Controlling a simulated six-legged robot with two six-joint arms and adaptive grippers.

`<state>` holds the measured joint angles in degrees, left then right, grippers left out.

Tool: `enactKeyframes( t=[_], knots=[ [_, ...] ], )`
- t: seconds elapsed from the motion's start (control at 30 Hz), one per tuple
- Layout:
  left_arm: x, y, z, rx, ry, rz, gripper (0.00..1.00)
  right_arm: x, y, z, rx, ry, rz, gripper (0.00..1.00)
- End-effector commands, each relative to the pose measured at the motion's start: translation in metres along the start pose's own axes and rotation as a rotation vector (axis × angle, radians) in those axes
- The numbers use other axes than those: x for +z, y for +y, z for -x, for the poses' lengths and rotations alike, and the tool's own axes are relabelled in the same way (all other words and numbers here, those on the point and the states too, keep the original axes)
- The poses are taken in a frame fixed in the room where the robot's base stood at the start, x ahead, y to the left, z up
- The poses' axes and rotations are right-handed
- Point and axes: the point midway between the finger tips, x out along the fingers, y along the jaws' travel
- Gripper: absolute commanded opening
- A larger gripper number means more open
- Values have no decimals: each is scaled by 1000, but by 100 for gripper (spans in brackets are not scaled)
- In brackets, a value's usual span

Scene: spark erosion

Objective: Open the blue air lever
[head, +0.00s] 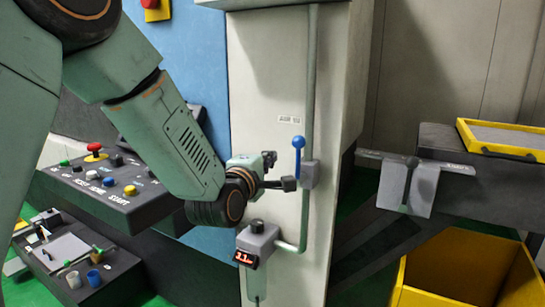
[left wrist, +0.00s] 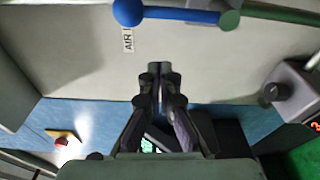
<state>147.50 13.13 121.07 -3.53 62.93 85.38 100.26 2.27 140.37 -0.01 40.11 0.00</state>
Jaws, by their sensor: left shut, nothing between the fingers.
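The blue air lever (head: 299,160) stands upright with its round blue knob on top, on a grey-green valve body (head: 309,175) in a vertical pipe on the pale machine column. In the left wrist view the lever (left wrist: 180,15) lies along the top edge, beside a small "AIR" label (left wrist: 128,39). My left gripper (head: 289,184) is shut and empty, its tips just left of the valve and below the knob. In the left wrist view the shut fingers (left wrist: 161,72) appear apart from the lever. My right gripper is not in view.
A grey regulator with a red display (head: 248,261) sits below my left gripper on the column. A control panel with buttons (head: 100,180) stands at left. A yellow bin (head: 470,275) and a dark bench with a yellow-rimmed tray (head: 505,138) are at right.

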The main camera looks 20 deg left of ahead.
Motion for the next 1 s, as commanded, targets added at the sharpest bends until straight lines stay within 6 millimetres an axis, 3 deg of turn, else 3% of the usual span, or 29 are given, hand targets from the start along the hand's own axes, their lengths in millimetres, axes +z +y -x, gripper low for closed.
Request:
enactKeyframes(
  t=[0.2,0.4,1.0],
  knots=[
    [2,-1,38,-1,1,3,0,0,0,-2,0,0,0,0],
    [1,-1,60,1,1,2,0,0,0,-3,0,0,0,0],
    [0,-1,66,0,0,1,0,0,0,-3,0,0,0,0]
  ],
)
